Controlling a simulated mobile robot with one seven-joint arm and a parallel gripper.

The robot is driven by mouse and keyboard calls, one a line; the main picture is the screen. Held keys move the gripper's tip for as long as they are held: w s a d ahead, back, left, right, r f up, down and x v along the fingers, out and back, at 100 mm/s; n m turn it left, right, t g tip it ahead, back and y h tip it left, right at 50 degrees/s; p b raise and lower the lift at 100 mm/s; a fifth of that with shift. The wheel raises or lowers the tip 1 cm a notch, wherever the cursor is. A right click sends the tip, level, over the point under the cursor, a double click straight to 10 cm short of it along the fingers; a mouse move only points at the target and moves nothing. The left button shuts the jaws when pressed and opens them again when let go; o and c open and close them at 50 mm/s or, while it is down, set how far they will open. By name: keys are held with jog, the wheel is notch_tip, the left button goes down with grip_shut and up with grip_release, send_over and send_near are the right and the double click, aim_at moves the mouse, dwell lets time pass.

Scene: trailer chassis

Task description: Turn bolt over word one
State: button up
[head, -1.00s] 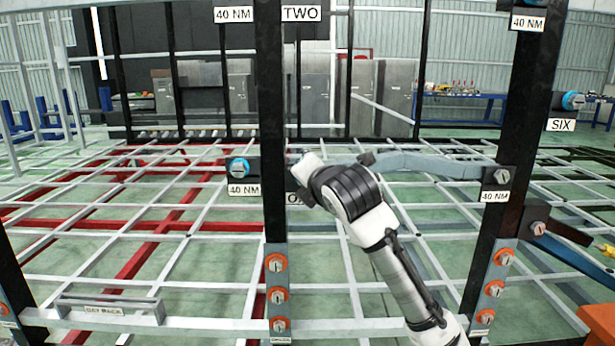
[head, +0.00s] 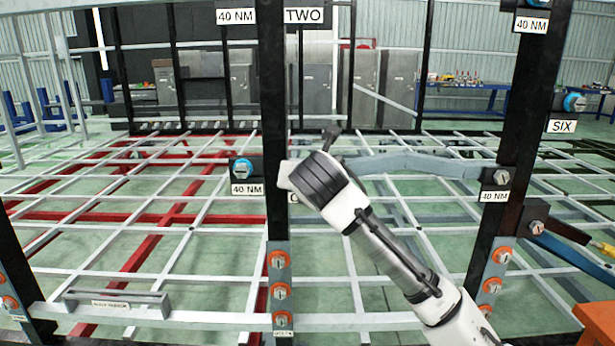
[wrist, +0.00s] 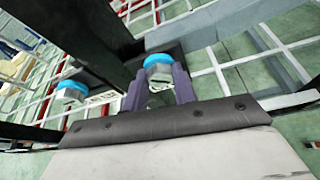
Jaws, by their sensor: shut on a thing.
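A bolt with a blue collar (wrist: 158,63) shows in the wrist view between the fingers of my gripper (wrist: 158,88), which is shut on it. In the head view my arm's white end (head: 289,175) hides this bolt at the right side of the black post (head: 272,130). Under the arm's end, the word label (head: 293,197) is almost wholly covered, with only a bit of its first letter showing. A second blue-collared bolt (head: 242,168) stands left of the post over a "40 NM" label (head: 247,189), and also shows in the wrist view (wrist: 72,90).
A "TWO" label (head: 304,16) sits higher on the post. Orange-ringed bolts (head: 278,260) run down its lower part. A grey curved bar (head: 420,163) reaches to the right black post (head: 515,150). An orange block (head: 592,325) is at the lower right.

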jog(key=shift+r, duration=0.1)
dwell(0.3)
jog(key=o, duration=1)
jog(key=b+v, duration=0.1)
jog(key=v, duration=1.2)
jog(key=shift+s, duration=0.35)
jog(key=shift+r, duration=0.1)
